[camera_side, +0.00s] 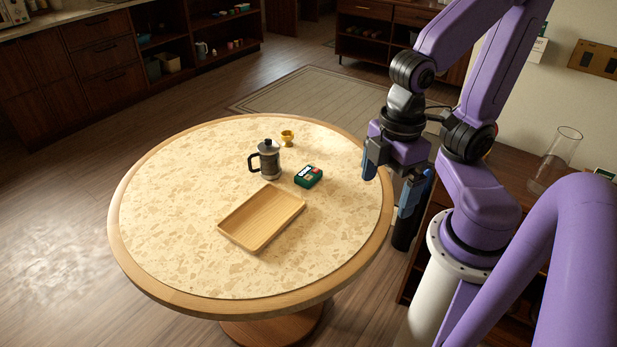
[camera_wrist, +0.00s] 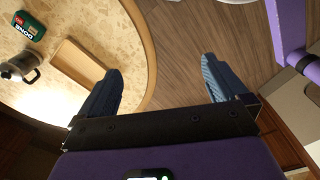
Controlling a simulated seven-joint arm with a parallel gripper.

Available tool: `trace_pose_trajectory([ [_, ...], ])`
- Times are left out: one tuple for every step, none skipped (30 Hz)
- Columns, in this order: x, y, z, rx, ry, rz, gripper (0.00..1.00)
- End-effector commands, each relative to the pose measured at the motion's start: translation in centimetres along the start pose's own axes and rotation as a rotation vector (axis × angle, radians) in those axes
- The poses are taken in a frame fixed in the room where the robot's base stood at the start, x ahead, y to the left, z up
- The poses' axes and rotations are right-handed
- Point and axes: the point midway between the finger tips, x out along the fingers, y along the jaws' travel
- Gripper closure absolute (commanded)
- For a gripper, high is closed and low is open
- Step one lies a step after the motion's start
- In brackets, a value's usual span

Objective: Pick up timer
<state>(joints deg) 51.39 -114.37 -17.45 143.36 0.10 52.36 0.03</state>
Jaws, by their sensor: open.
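The timer (camera_side: 308,176) is a small dark green box with a pale display and a bit of red. In the wrist view the fingers (camera_wrist: 163,85) point toward the table rim and the floor.
A glass cylinder (camera_side: 556,160) stands on the right-hand cabinet.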

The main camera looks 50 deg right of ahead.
Motion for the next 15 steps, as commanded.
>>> trace_pose_trajectory([
  [0.0, 0.0, 0.0, 0.000, 0.000, 0.000, 0.00],
  [0.0, 0.0, 0.0, 0.000, 0.000, 0.000, 0.00],
  [0.0, 0.0, 0.0, 0.000, 0.000, 0.000, 0.00],
  [0.0, 0.0, 0.0, 0.000, 0.000, 0.000, 0.00],
  [0.0, 0.0, 0.0, 0.002, -0.001, -0.001, 0.00],
  [0.1, 0.1, 0.0, 0.008, -0.005, -0.003, 0.00],
  [0.1, 0.1, 0.0, 0.017, -0.010, -0.007, 0.00],
  [0.2, 0.2, 0.0, 0.030, -0.018, -0.013, 0.00],
  [0.4, 0.4, 0.0, 0.052, -0.032, -0.022, 0.00],
  [0.6, 0.5, 0.0, 0.075, -0.044, -0.033, 0.00],
  [0.8, 0.7, 0.0, 0.102, -0.059, -0.046, 0.00],
  [1.1, 0.9, -0.1, 0.144, -0.081, -0.066, 0.00],
  [1.4, 1.1, -0.1, 0.179, -0.099, -0.083, 0.00],
  [1.6, 1.3, -0.1, 0.218, -0.116, -0.103, 0.00],
  [1.9, 1.5, -0.2, 0.269, -0.141, -0.131, 0.00],
])
